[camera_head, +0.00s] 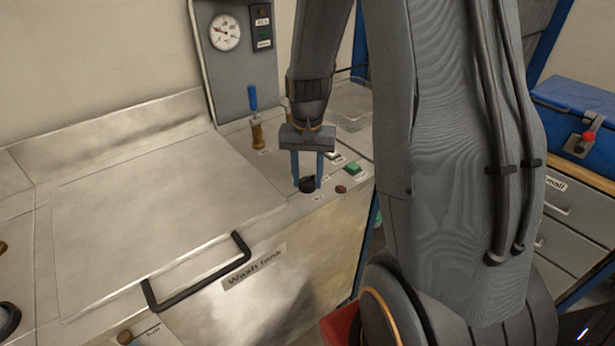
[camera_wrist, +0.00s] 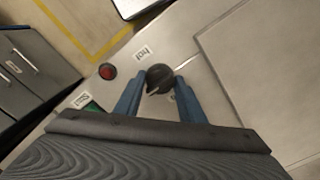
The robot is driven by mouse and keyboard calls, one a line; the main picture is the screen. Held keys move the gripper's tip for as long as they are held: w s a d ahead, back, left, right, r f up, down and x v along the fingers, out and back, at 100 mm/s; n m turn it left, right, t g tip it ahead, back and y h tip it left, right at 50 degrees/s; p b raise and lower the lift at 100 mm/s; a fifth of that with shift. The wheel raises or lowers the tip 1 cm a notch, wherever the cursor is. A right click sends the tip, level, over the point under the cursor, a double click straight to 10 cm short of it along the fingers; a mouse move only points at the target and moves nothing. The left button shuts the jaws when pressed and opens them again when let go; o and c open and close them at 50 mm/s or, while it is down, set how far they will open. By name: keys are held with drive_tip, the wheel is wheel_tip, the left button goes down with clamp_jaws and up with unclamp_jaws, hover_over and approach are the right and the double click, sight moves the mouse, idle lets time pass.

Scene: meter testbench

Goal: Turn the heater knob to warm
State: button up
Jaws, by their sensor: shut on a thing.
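The heater knob (camera_head: 307,184) is a small round black knob on the metal top of the wash tank bench, near its front right edge. In the wrist view the knob (camera_wrist: 160,78) has a pale pointer mark on its lower left side. A "hot" label (camera_wrist: 142,52) lies just above it, and another label below it is partly hidden. My gripper (camera_head: 307,182) points down with its blue fingers on both sides of the knob. In the wrist view the fingertips (camera_wrist: 158,82) touch the knob's sides, shut on it.
A red button (camera_wrist: 107,71) and a green switch (camera_head: 352,168) sit close to the knob. A blue-handled valve (camera_head: 254,120) stands behind it. The wash tank lid (camera_head: 150,200) with a black handle (camera_head: 200,275) is to the left. A gauge panel (camera_head: 235,60) rises at the back.

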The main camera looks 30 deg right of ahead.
sight(307, 177)
drive_tip(key=o, duration=1)
drive_tip(key=shift+o, duration=0.2)
drive_tip(key=shift+r+b, duration=0.7)
drive_tip(key=shift+r, duration=3.2)
drive_tip(key=s+a+f+n+t, duration=0.1)
drive_tip(key=s+a+f+n, duration=0.2)
drive_tip(key=s+a+n, duration=0.3)
drive_tip(key=s+a, duration=0.4)
drive_tip(key=s, duration=0.2)
drive_tip(key=shift+s+n, duration=0.15)
drive_tip(key=shift+n, duration=0.25)
